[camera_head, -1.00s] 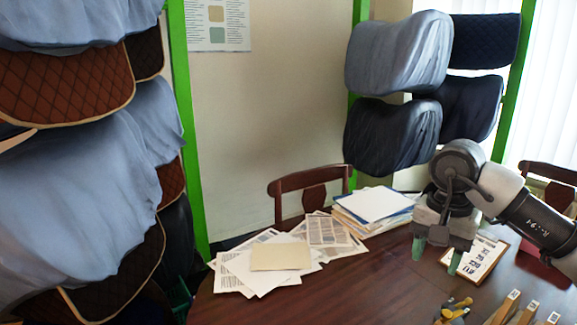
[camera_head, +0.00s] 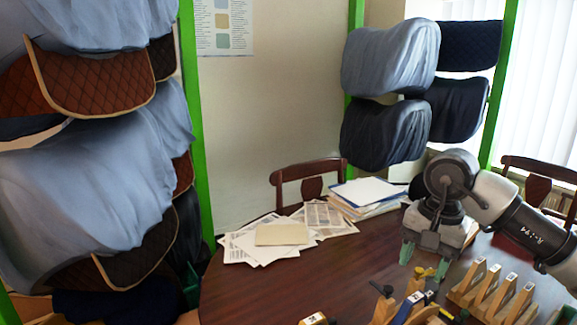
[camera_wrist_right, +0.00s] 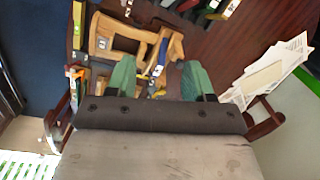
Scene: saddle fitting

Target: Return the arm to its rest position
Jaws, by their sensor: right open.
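My right gripper (camera_head: 424,262) is in the right half of the head view, above the dark wooden table (camera_head: 262,290). Its two green fingertips point down and stand apart, with nothing between them. In the right wrist view the same fingers (camera_wrist_right: 158,80) are spread, with wooden and yellow tools on the table beyond them. My right arm comes in from the right edge of the head view. My left arm and gripper are not in view.
Papers (camera_head: 268,238) and a stack of folders (camera_head: 368,193) lie at the back. Saddle pads hang on racks at left (camera_head: 90,75) and right (camera_head: 390,60). The table's front left is bare.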

